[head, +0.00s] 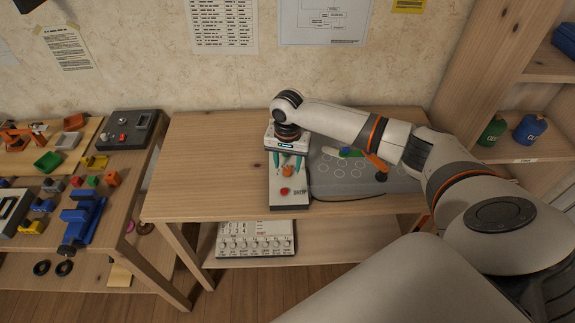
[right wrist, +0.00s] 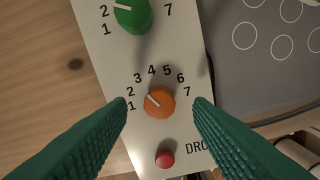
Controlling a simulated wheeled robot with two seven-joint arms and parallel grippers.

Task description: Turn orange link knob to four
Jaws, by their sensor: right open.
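The orange knob (right wrist: 159,102) sits on a light panel (right wrist: 185,135), inside an arc of printed numbers from 1 to 7. Its white pointer line aims up-left, around the 2 and 3; the exact mark is hard to tell. In the head view the orange knob (head: 288,172) shows just in front of my right gripper (head: 287,160). In the right wrist view my right gripper (right wrist: 159,112) is open, its green fingers on either side of the knob, apart from it and holding nothing. My left gripper is not in view.
A green knob (right wrist: 133,14) is above the orange one, and a red button (right wrist: 165,159) is below it. A grey pad with circles (head: 335,184) lies right of the panel. The wooden table (head: 205,160) is clear to the left.

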